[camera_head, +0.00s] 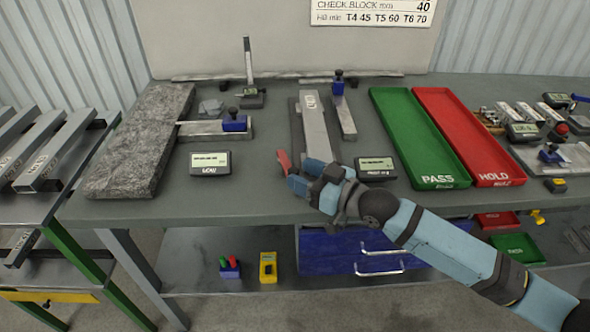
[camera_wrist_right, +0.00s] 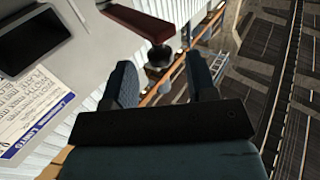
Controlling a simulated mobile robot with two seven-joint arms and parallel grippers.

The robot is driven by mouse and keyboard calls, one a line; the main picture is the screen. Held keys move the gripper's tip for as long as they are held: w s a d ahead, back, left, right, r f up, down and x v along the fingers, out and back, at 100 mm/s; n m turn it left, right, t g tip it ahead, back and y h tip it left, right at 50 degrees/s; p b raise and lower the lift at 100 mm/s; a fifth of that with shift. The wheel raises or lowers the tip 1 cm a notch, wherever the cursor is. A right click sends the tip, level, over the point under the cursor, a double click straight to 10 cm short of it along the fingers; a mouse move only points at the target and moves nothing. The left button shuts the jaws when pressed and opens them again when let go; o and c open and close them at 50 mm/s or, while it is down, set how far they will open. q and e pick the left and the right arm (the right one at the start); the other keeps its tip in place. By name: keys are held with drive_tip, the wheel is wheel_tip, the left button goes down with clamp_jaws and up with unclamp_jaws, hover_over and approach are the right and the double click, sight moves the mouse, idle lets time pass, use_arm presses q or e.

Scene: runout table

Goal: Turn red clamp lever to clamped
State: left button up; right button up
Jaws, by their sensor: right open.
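The red clamp lever (camera_head: 284,162) shows as a small red bar near the front edge of the table, just beyond the fingertips of my right gripper (camera_head: 292,176). In the right wrist view the lever (camera_wrist_right: 142,20) is a dark red bar at the top, with a dark round pivot below its right end. My right gripper (camera_wrist_right: 163,72) is open there, its two fingers on either side of the pivot. I cannot tell whether a finger touches it. In the head view my gripper hides the lever's base. My left gripper is not in view.
Left of the lever are a display unit (camera_head: 210,163) and a granite slab (camera_head: 125,160). Another display (camera_head: 375,168) stands close to my right arm. Behind are a grey bar (camera_head: 315,128), a green PASS tray (camera_head: 408,130) and a red HOLD tray (camera_head: 460,130).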

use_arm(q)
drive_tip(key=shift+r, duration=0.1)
use_arm(e)
drive_tip(key=v, duration=1.1)
drive_tip(key=shift+r, duration=0.1)
